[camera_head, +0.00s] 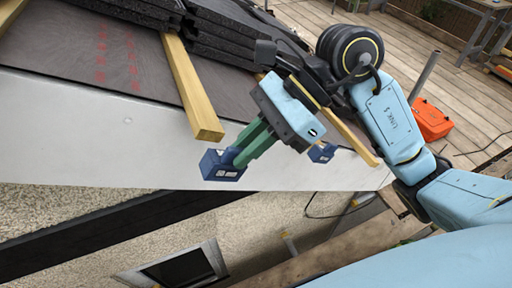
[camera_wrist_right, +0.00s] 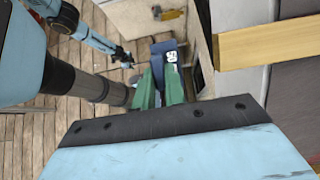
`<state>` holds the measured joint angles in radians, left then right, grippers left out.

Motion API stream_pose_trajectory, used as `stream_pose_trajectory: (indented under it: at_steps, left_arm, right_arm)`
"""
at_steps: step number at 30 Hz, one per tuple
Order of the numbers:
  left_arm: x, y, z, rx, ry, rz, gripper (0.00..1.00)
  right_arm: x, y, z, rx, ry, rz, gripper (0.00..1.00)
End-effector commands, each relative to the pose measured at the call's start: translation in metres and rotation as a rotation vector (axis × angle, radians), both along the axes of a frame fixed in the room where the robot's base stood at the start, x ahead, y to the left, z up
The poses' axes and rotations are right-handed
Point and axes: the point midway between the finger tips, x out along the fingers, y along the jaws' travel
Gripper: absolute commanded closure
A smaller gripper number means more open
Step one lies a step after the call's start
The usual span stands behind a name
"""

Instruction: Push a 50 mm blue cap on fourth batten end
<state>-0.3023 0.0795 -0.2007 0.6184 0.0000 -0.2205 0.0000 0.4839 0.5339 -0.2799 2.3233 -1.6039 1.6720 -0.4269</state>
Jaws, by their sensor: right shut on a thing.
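My right gripper (camera_head: 240,157) has green fingers shut on a blue cap (camera_head: 221,166). The held cap also shows in the right wrist view (camera_wrist_right: 168,50), with a white "50" on its face. That wooden batten (camera_head: 186,80) runs down the roof; a batten also shows at the right of the wrist view (camera_wrist_right: 268,42). A second blue cap (camera_head: 322,152) sits near the roof edge; what it is on is hidden by my gripper. My left gripper is out of view.
Another batten (camera_head: 358,145) lies to the right, partly behind my arm. Dark stacked tiles (camera_head: 225,38) rest higher on the roof. A pale strip (camera_head: 90,120) runs along the lower roof. An orange case (camera_head: 431,120) stands on the wooden deck. A window (camera_head: 180,268) is below.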

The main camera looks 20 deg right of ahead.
Motion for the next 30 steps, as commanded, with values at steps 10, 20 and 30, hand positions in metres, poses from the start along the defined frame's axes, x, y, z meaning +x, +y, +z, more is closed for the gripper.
stream_pose_trajectory:
  at_steps: [10,20,30]
  left_arm:
    - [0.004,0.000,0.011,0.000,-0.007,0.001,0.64]
    - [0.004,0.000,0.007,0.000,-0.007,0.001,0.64]
    - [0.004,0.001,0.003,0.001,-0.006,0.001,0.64]
  right_arm:
    - [0.029,0.001,0.003,0.002,-0.001,-0.001,1.00]
    - [0.035,0.001,0.001,0.000,-0.002,-0.001,1.00]
    - [0.039,0.002,0.002,0.001,0.000,0.000,1.00]
